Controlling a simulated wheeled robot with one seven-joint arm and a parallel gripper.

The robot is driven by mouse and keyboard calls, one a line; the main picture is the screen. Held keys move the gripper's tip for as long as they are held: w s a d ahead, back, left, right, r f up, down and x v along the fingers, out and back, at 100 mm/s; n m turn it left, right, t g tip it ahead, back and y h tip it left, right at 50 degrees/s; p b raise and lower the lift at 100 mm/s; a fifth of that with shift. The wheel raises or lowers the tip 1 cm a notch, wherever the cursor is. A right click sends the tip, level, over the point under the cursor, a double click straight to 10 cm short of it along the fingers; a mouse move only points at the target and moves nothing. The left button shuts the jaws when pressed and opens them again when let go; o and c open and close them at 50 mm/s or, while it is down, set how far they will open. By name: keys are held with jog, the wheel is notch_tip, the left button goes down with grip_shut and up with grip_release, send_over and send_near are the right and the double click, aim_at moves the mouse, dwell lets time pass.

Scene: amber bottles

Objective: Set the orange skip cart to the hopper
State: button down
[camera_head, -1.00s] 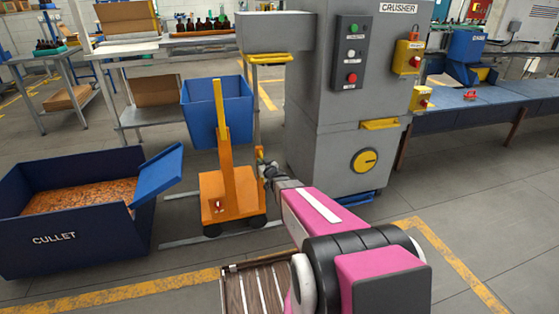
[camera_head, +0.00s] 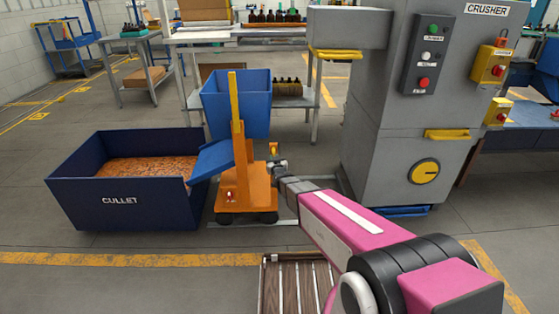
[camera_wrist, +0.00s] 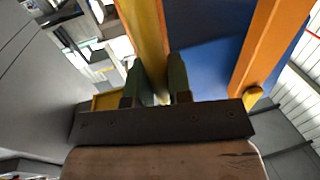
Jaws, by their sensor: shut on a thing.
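The skip cart has an orange base (camera_head: 246,193), an upright mast and a blue tub (camera_head: 240,105) held up high. It stands upright on the floor between the cullet bin and the crusher. My gripper (camera_head: 278,163) is at its right side. In the wrist view my gripper's fingers (camera_wrist: 158,85) are shut on the yellow handle bar (camera_wrist: 147,35), with the orange mast (camera_wrist: 262,45) and blue tub beyond. The grey box with a yellow lip (camera_head: 347,30) on the crusher (camera_head: 400,130) appears to be the hopper; the tub is left of it, apart.
The dark blue CULLET bin (camera_head: 120,205) is close on the left; its tilted blue flap (camera_head: 212,158) overlaps the cart in view. Bottle tables (camera_head: 180,75) stand behind. Open floor (camera_head: 110,285) lies in front, with yellow lines.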

jog(key=shift+a, duration=0.25)
jog(key=c, duration=1.1)
grip_release()
jog(key=shift+a, duration=0.1)
jog(key=v, duration=1.1)
jog(key=shift+w, duration=0.1)
